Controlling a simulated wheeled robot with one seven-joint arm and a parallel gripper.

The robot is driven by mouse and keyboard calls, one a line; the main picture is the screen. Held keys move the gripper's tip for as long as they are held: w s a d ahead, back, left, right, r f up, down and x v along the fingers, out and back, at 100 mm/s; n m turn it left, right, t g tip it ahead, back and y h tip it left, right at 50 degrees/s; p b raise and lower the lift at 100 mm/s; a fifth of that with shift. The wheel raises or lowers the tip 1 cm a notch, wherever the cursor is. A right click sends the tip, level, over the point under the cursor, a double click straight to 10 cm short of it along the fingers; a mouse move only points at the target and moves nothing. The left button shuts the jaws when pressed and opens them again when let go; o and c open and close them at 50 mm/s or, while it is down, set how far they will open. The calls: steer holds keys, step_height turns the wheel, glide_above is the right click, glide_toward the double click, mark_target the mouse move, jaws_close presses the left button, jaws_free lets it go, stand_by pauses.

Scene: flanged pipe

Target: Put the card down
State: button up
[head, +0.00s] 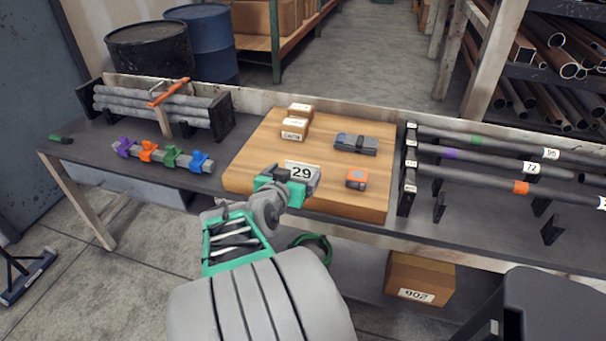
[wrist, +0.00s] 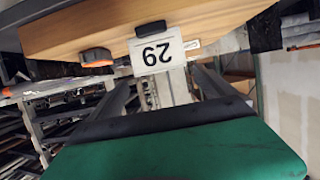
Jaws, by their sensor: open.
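The white card (head: 302,171) printed 29 is upright at the front left part of the wooden board (head: 335,196). In the wrist view the card (wrist: 156,52) shows upside down, with a small black foot (wrist: 150,29) against the board. My gripper (head: 303,182) is open, directly in front of the card and low over the board. In the wrist view its two dark fingers lie on either side below the card, with a gap between them. The fingers hide the card's lower part in the head view, so I cannot tell whether they touch it.
An orange-topped tape measure (head: 356,179) sits right of my gripper. A dark grey device (head: 356,144) and small cartons (head: 295,129) are farther back. A bar with coloured clamps (head: 163,157) lies left; racked pipes (head: 490,160) are right. The board's middle is clear.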

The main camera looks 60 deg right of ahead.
mark_target(302, 164)
steer(key=shift+o, duration=0.4)
steer(key=x, duration=0.7)
steer(key=shift+d, duration=0.15)
steer(key=shift+r, duration=0.2)
steer(key=c, duration=1.2)
